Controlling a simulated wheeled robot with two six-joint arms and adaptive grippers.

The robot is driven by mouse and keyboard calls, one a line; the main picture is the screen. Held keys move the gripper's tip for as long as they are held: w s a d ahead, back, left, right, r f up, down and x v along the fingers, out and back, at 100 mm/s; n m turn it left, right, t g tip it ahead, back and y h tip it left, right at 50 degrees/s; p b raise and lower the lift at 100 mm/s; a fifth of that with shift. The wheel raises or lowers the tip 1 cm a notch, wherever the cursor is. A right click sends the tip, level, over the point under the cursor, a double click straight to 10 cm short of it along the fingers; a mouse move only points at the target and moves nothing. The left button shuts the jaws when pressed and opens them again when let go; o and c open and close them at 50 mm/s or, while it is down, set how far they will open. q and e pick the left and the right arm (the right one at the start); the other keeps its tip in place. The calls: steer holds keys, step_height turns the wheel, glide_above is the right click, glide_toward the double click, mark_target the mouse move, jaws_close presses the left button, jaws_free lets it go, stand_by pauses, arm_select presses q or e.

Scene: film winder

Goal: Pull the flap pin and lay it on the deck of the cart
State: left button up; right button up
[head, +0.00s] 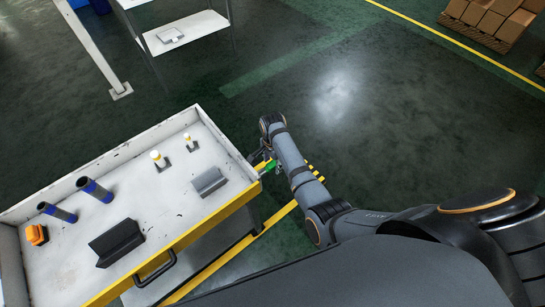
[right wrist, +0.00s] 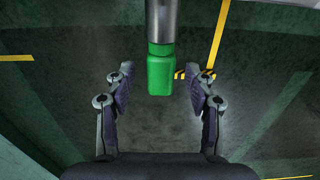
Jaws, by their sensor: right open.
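A bright green block on the end of a grey metal cylinder shows in the right wrist view (right wrist: 160,74); it may be the flap pin's grip, but I cannot tell for sure. In the head view the green piece (head: 270,166) is at the right corner of the cart. My right gripper (right wrist: 160,88) is open, its fingers on either side of the green block with gaps on both sides. In the head view the right gripper (head: 264,158) is partly hidden by my arm. The cart's pale deck (head: 150,205) is at the left. My left gripper is out of view.
The deck has raised walls; bare room lies between these things.

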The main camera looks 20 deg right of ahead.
steer(key=shift+f, duration=0.1)
steer(key=shift+c, duration=0.2)
jaws_close()
stand_by(0.4)
